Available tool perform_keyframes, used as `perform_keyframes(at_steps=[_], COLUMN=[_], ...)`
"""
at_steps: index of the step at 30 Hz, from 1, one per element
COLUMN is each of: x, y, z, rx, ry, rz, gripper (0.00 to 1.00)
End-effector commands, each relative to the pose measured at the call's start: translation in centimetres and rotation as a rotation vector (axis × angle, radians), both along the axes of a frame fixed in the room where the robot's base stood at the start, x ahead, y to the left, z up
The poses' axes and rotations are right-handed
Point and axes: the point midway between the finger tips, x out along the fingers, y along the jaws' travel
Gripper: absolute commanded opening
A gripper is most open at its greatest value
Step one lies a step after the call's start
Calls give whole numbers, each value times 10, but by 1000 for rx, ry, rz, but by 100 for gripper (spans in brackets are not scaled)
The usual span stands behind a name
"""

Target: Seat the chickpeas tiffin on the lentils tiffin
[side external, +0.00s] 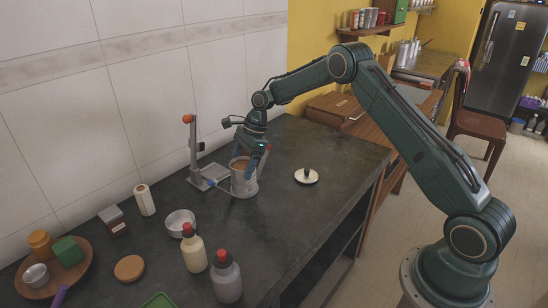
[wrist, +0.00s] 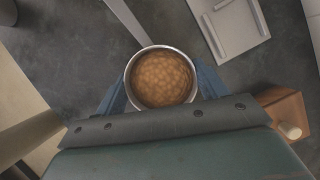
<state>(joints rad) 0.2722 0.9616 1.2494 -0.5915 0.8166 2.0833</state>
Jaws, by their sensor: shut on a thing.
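A round steel tiffin (side external: 243,184) with brown-orange chickpeas in it stands upright near the middle of the dark counter. In the wrist view its open top (wrist: 161,78) faces me, filled with chickpeas. My gripper (side external: 250,163) comes down over it from above, its blue fingers shut on opposite sides of the wall. The fingers also show beside the rim in the wrist view (wrist: 162,92). I cannot make out the lentils tiffin as a separate piece. Whether it is under the held one is unclear at this size.
A metal stand (side external: 194,150) with a red knob and flat base is close on the left. A white lid (side external: 306,176) with a dark knob lies to the right. A steel bowl (side external: 180,222), bottles (side external: 226,278) and a wooden tray (side external: 85,265) occupy the front left.

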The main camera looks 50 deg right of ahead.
Motion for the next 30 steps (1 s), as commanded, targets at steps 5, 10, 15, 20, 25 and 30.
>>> perform_keyframes(at_steps=[5, 10, 15, 20, 25, 30], x=[0, 0, 0, 0, 0, 0], y=[0, 0, 0, 0, 0, 0], z=[-1, -1, -1, -1, -1, -1], rx=[0, 0, 0, 0, 0, 0], ry=[0, 0, 0, 1, 1, 1], rz=[0, 0, 0, 0, 0, 0], gripper=[47, 47, 76, 97, 99, 100])
